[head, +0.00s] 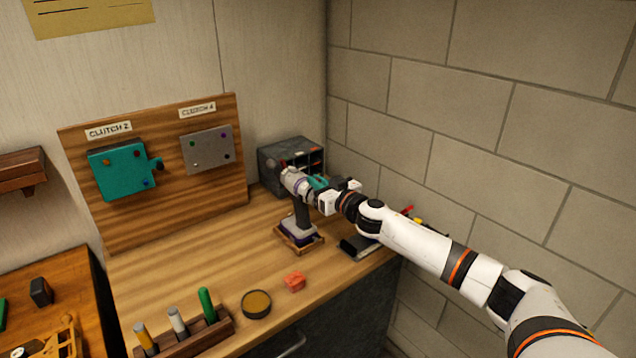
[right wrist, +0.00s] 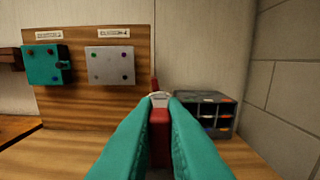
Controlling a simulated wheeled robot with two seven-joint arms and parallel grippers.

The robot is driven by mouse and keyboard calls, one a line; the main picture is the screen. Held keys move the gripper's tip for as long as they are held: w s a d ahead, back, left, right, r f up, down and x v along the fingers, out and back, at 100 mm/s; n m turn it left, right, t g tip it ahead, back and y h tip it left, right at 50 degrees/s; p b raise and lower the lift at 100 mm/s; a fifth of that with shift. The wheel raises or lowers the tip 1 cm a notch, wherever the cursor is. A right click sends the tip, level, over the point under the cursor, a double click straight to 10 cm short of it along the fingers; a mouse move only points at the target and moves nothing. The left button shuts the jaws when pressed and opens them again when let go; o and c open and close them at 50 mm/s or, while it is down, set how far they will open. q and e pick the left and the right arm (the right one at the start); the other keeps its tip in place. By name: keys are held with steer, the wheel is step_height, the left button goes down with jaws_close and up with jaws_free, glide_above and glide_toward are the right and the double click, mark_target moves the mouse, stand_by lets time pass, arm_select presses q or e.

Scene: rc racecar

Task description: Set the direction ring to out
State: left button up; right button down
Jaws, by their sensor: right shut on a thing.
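A cordless driver stands upright in a small wooden holder (head: 300,240) near the back right of the bench. It has a dark handle (head: 302,214), a purple-grey foot and a pale head (head: 293,180) with a red bit at the front. My right gripper (head: 319,183) has teal fingers and is shut on the driver's head from the right. In the right wrist view the fingers (right wrist: 160,105) close around a dark red part (right wrist: 160,137) with a pale ring on top. The direction ring's marking cannot be read. My left gripper is not in view.
A wooden board holds a teal clutch plate (head: 119,170) and a grey one (head: 207,150). A dark sorter box (head: 284,160) stands behind the driver. The wall is close on the right.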

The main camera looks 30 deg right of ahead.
steer(key=shift+a+n+p, duration=0.3)
steer(key=shift+a+n, duration=0.2)
steer(key=shift+n, duration=0.7)
steer(key=shift+s+a+f+n, duration=0.15)
steer(key=shift+a+n, duration=0.15)
steer(key=shift+n, duration=0.55)
steer(key=shift+w+a+f+n, duration=0.15)
steer(key=shift+a+n, duration=0.15)
steer(key=shift+n, duration=0.55)
steer(key=shift+s, duration=0.1)
steer(key=c, duration=1.5)
jaws_free()
